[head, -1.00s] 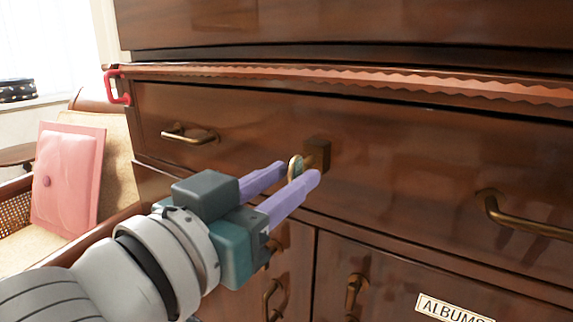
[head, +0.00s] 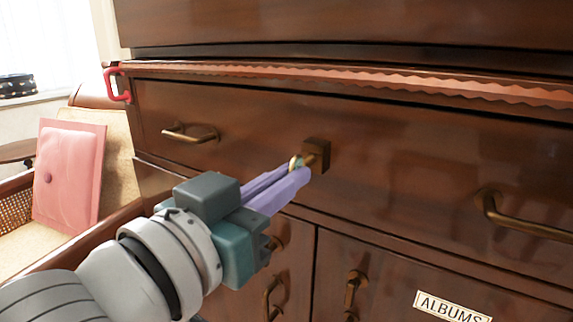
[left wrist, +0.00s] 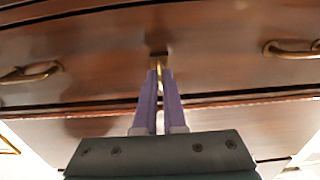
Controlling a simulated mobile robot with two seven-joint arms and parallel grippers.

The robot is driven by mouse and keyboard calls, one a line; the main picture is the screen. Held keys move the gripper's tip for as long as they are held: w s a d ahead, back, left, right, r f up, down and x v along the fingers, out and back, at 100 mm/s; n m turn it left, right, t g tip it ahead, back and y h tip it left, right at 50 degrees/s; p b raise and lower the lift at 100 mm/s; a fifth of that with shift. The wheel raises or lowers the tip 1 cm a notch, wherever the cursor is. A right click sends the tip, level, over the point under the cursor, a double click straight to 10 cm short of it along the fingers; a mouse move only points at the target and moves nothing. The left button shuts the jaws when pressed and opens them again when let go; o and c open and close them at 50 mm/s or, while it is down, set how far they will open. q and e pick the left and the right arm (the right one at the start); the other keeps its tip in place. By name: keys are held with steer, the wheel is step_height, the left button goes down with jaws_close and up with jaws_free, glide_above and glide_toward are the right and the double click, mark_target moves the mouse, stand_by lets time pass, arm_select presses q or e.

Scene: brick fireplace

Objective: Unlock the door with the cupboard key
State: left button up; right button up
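The brass cupboard key (head: 296,162) sticks out of a square brass lock plate (head: 318,149) on the wide wooden drawer front. Its shaft meets the plate; how deep it sits is hidden. My left gripper (head: 299,172) has its purple fingers closed on the key's round bow, one on each side. In the left wrist view the fingers (left wrist: 160,76) reach up to the key (left wrist: 160,82), with the lock plate (left wrist: 158,60) just beyond. My right gripper is not in view.
Brass drawer handles stand out left (head: 190,134) and right (head: 520,217) of the lock. Lower doors carry brass fittings (head: 354,290) and an "ALBUMS" label (head: 452,306). A red handle (head: 119,85) hangs at the ledge's left end. A chair with a pink cushion (head: 69,180) stands left.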

arm_select(q)
steer(key=shift+s+a, duration=0.1)
jaws_close()
steer(key=shift+p+v, duration=1.25)
steer(key=shift+v, duration=0.25)
steer(key=shift+s+a, duration=0.2)
steer(key=shift+s, duration=0.15)
